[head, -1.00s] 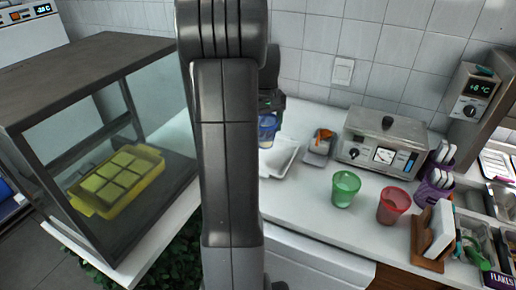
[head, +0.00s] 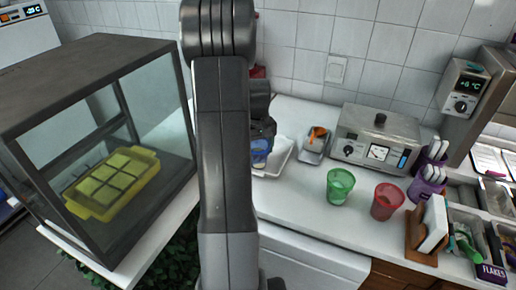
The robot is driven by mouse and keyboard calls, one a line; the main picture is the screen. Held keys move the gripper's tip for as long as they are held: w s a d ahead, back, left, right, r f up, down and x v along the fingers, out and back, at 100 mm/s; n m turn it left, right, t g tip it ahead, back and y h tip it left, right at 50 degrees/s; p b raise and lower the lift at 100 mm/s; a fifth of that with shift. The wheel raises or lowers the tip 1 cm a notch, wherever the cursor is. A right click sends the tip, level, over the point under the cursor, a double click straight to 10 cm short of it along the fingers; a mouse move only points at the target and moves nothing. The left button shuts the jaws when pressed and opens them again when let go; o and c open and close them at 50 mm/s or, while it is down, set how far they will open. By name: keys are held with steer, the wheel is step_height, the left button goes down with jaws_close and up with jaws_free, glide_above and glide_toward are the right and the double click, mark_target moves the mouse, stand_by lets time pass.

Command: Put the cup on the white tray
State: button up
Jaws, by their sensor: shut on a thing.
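A blue cup (head: 260,152) shows just right of my arm in the head view, partly covered by the arm and the dark gripper. My gripper (head: 262,130) is shut on the blue cup; its fingertips are mostly hidden. The white tray (head: 283,162) lies on the counter, with its left part hidden behind the cup and my arm. The cup appears over the left part of the tray in the picture. I cannot tell whether the cup touches it. A green cup (head: 340,186) and a red cup (head: 387,201) stand on the counter to the right.
A small metal container with an orange item (head: 315,142) sits right of the tray, beside a metal appliance (head: 378,138). A glass case with a yellow tray (head: 112,184) stands at left. Purple utensil holders (head: 425,188) and a napkin holder (head: 428,228) are at right.

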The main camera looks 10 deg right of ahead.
steer(key=shift+f, duration=0.1)
steer(key=o, duration=1)
step_height(320, 180, up, 12)
steer(key=shift+r, duration=0.15)
steer(key=shift+f, duration=4.25)
steer(key=shift+f, duration=0.1)
